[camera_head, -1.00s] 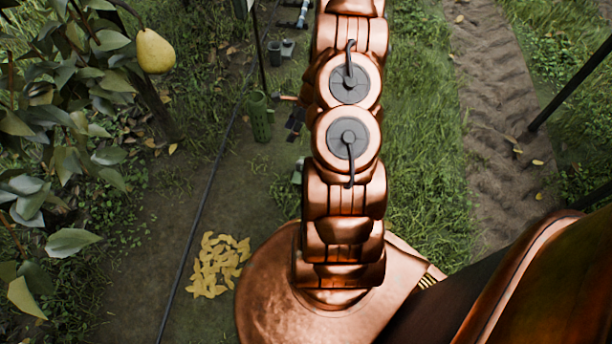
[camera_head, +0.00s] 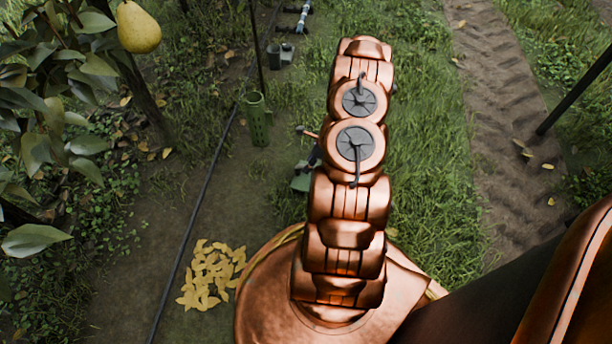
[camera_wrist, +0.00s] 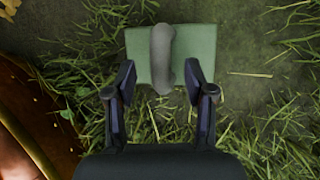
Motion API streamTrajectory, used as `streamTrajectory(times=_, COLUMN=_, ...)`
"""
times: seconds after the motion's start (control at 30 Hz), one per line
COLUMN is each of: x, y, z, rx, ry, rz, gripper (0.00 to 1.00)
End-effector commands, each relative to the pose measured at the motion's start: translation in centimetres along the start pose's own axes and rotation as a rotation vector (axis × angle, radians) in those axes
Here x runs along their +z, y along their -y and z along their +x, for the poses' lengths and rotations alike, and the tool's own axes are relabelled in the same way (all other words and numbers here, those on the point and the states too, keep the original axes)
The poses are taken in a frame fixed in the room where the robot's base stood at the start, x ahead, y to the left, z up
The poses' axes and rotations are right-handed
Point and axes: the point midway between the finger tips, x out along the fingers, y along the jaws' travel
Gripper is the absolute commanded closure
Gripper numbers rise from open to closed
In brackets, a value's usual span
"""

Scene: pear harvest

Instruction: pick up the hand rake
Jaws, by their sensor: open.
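A green, flat, box-like thing with a curved grey handle (camera_wrist: 162,60) lies on the ground ahead of my gripper in the wrist view; it may be the hand rake, but I see no tines. In the head view its green part (camera_head: 301,182) shows just left of my arm, mostly hidden. My gripper (camera_wrist: 160,70) is open and empty, its two dark fingers on either side of the handle's near end in the picture. I cannot tell how high above it they are.
A green perforated cylinder (camera_head: 258,120) stands left of my arm. A dark hose (camera_head: 203,195) runs along the bare path. Yellow leaves (camera_head: 211,273) lie in a heap. A pear (camera_head: 138,27) hangs at upper left. Grass lies right of my arm.

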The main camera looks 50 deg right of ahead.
Motion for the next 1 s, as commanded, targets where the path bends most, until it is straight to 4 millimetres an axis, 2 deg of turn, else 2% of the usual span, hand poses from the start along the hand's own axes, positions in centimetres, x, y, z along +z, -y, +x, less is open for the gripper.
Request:
streamTrajectory(times=0.03, x=-0.3, y=0.1, z=1.2, rx=0.001, ry=-0.001, rz=-0.001, gripper=0.46)
streamTrajectory(times=0.2, x=-0.2, y=0.1, z=3.0, rx=0.001, ry=-0.001, rz=-0.002, gripper=0.46)
streamTrajectory(times=0.57, x=-0.1, y=0.1, z=3.5, rx=-0.001, ry=-0.001, rz=-0.002, gripper=0.46)
streamTrajectory(times=1.0, x=-0.1, y=0.1, z=3.5, rx=0.0, ry=-0.001, rz=-0.002, gripper=0.91)
